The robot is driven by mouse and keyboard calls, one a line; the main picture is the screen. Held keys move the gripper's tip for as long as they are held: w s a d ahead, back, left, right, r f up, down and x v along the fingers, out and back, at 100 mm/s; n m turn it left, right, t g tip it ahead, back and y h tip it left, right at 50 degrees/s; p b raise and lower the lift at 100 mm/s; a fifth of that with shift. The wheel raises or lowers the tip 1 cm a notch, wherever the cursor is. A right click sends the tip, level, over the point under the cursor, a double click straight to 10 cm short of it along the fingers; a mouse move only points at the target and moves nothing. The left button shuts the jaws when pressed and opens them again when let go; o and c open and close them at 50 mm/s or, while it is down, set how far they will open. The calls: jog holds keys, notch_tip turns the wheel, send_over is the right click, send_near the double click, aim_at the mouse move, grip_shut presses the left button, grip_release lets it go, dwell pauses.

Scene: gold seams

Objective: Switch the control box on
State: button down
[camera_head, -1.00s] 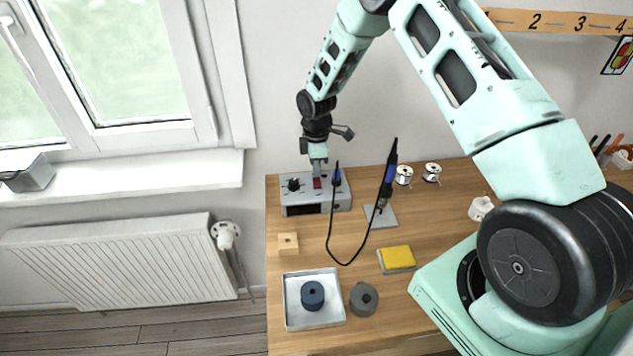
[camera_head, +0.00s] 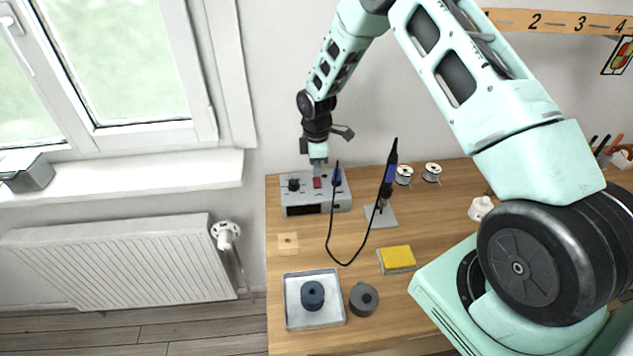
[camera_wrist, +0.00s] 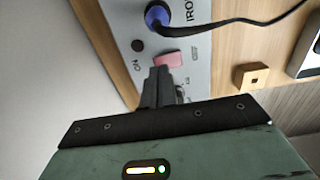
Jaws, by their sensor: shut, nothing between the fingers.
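The grey control box (camera_head: 300,200) stands at the back left of the table, with a black knob (camera_head: 294,185) and a dark front window. Its red rocker switch (camera_head: 317,183) shows below my gripper (camera_head: 318,172). In the wrist view, the switch (camera_wrist: 167,60) looks pinkish, with an "ON" label beside it. My gripper (camera_wrist: 160,72) is shut and empty, its fingertips right at the switch's edge. I cannot tell whether they touch it. A blue plug (camera_wrist: 157,15) with a black cable sits in the box near the switch.
A soldering iron (camera_head: 389,178) stands upright right of the box, its black cable looping over the table. A wooden block (camera_head: 288,244), a tray (camera_head: 291,318), a grey spool (camera_head: 363,299) and a yellow sponge (camera_head: 397,257) lie in front.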

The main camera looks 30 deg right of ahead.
aim_at(316, 179)
jog(key=shift+f+b, duration=0.65)
jog(key=shift+f, duration=0.3)
dwell(0.6)
jog(key=shift+r, duration=0.15)
jog(key=shift+r+p, duration=2.25)
jog(key=shift+r, duration=1.2)
